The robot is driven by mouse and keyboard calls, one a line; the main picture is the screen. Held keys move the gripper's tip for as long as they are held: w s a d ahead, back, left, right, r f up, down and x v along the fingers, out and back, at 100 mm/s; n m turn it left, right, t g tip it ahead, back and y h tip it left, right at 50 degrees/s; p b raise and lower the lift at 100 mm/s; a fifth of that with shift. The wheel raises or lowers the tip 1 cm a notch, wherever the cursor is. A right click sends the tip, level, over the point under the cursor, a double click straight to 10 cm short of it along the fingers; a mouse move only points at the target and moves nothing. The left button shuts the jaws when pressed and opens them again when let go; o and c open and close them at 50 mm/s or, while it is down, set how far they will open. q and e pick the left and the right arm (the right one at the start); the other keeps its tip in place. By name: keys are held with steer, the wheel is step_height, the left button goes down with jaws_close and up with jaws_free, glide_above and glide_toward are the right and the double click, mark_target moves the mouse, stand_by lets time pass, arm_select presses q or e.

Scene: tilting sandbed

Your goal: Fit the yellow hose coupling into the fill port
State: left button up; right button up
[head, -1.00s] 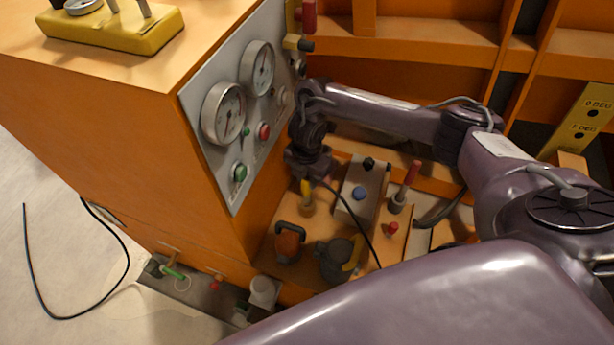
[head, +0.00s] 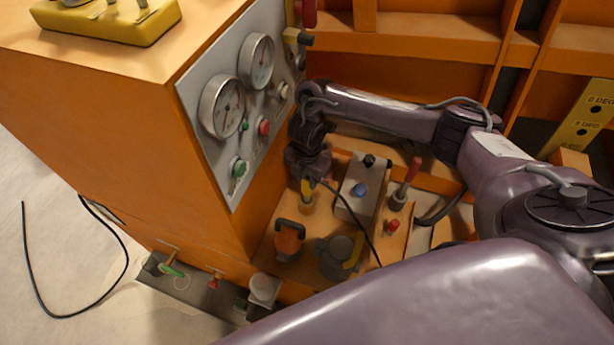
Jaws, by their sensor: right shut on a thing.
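My right gripper (head: 308,174) is low beside the orange cabinet, at the end of the purple arm coming in from the right. It is shut on a small yellow piece, which I take to be the yellow hose coupling (head: 307,187). A dark hose (head: 350,219) runs from there down to the right. A short brass-coloured cylinder (head: 306,204) stands directly under the yellow piece. It may be the fill port, but I cannot tell, nor whether the two touch. The fingertips are small and partly hidden. My left gripper is not in view.
A grey box with a blue button (head: 358,189) and a red-handled lever (head: 407,182) stand to the right. The gauge panel (head: 215,152) rises at the left.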

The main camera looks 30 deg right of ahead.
steer(key=shift+f+b, duration=1.3)
steer(key=shift+f, duration=0.55)
steer(key=o, duration=1.1)
step_height(320, 180, up, 8)
steer(key=shift+f+p, duration=0.1)
steer(key=shift+p, duration=0.9)
